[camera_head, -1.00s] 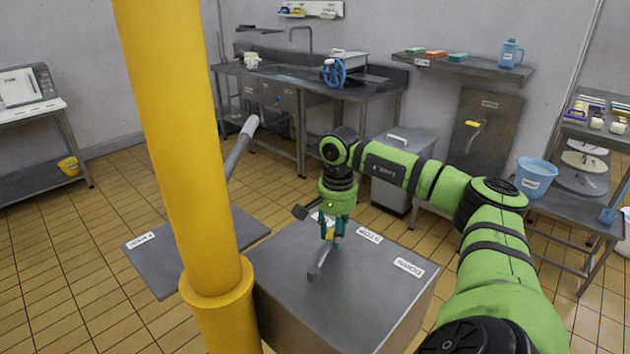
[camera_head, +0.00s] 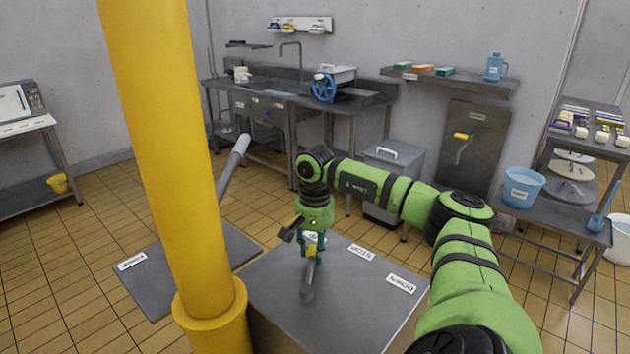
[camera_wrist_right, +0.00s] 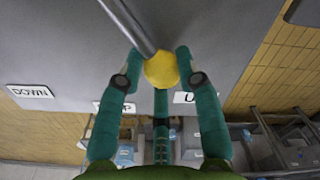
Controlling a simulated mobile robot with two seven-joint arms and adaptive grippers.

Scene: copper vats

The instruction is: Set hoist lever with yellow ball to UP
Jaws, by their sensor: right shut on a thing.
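The hoist lever is a grey rod (camera_head: 308,278) rising from a grey box top (camera_head: 340,310) in the head view. Its yellow ball (camera_wrist_right: 161,69) shows clearly in the right wrist view, at the end of the rod. My right gripper (camera_head: 312,252) is shut on the ball, with one teal finger on each side; it also fills the right wrist view (camera_wrist_right: 160,66). Beyond the ball are a DOWN label (camera_wrist_right: 30,91) at left, a middle label (camera_wrist_right: 115,107) ending in P, and a right label (camera_wrist_right: 184,98) starting with U, the last two partly hidden. My left gripper is out of view.
A thick yellow post (camera_head: 165,150) stands just left of the box. A second grey rod (camera_head: 233,160) rises beside it, near a labelled grey plate (camera_head: 150,285). A sink bench with a blue wheel (camera_head: 324,88) stands behind. A bucket (camera_head: 521,188) is on the right table.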

